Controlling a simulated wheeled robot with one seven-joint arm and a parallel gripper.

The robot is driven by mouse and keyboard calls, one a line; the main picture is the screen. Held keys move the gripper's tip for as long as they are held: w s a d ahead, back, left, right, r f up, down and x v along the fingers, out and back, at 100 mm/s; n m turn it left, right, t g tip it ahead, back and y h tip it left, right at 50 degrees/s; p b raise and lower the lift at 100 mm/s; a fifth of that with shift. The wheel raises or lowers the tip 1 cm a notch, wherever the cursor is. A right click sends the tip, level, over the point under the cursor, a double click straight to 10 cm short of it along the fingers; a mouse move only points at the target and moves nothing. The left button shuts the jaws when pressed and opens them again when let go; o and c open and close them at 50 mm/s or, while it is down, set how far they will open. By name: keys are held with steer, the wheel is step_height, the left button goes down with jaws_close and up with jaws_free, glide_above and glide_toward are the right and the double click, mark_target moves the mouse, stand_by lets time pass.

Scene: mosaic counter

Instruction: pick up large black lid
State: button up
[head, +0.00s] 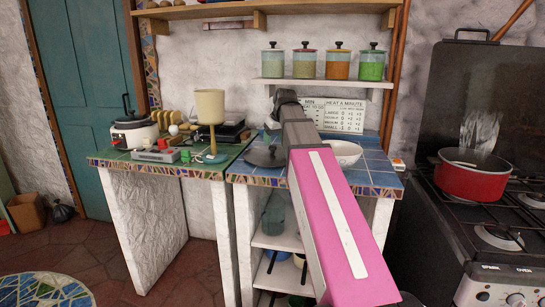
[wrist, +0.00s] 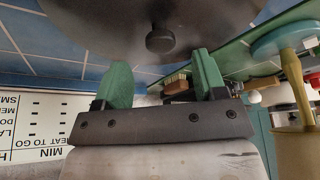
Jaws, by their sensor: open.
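The large black lid (head: 264,157) lies on the blue-tiled counter (head: 365,178), left of my pink and grey arm in the head view. In the wrist view the dark lid (wrist: 105,28) fills the top, with its round knob (wrist: 161,41) near the middle. My gripper (wrist: 163,68) is open and empty. Its two green fingers point toward the lid, one on either side of the knob's line. The knob appears just beyond the fingertips, not between them. I cannot tell whether the fingers touch the lid. In the head view the gripper is small and hard to make out.
A white bowl (head: 343,152) stands right of my arm, partly hidden by it. A cream cup-shaped vessel on a stand (head: 210,108) is on the green counter at left. Jars stand on a wall shelf (head: 325,83) above. A red pot (head: 472,176) is on the stove at right.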

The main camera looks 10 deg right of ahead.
mark_target(273, 146)
steer(key=x, duration=0.5)
steer(key=shift+s, duration=0.15)
steer(key=c, duration=1.2)
